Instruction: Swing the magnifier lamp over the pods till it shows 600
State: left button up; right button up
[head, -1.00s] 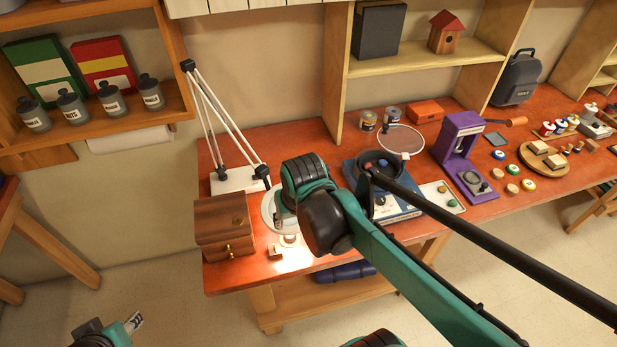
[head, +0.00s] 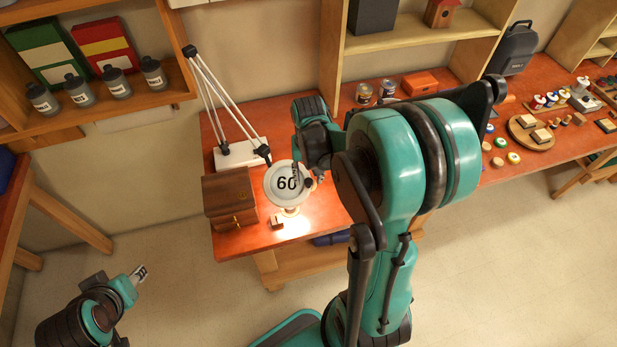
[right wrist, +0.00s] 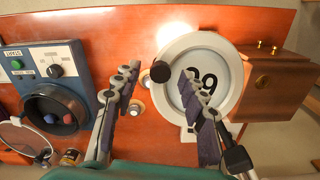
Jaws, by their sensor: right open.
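The magnifier lamp has a white base and thin white arms. Its round white head (head: 287,183) hangs over the table and its lens shows "60", with anything right of that hidden by my gripper. In the right wrist view the lens (right wrist: 186,97) shows these digits inverted, partly behind a finger. My right gripper (right wrist: 159,76) is open, its fingers either side of the head's black knob (right wrist: 160,71); contact is unclear. In the head view my right gripper (head: 315,178) is at the head's right edge. My left gripper (head: 138,272) is low at left, away from the table. I cannot make out the pods.
A wooden box (head: 230,199) stands just left of the lamp head. In the right wrist view a blue device (right wrist: 45,68) with a dial stands at left. My right arm hides much of the table's middle.

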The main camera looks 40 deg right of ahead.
jog(key=shift+f, duration=0.4)
grip_shut()
jog(key=w+d+n+b, duration=0.1)
jog(key=w+d+n, duration=0.1)
jog(key=d, duration=0.4)
jog(key=w+d+n+b, duration=0.1)
jog(key=w+d+n, duration=0.1)
jog(key=w+d, duration=0.2)
jog(key=shift+w+d, duration=0.25)
jog(key=shift+d, duration=0.85)
grip_release()
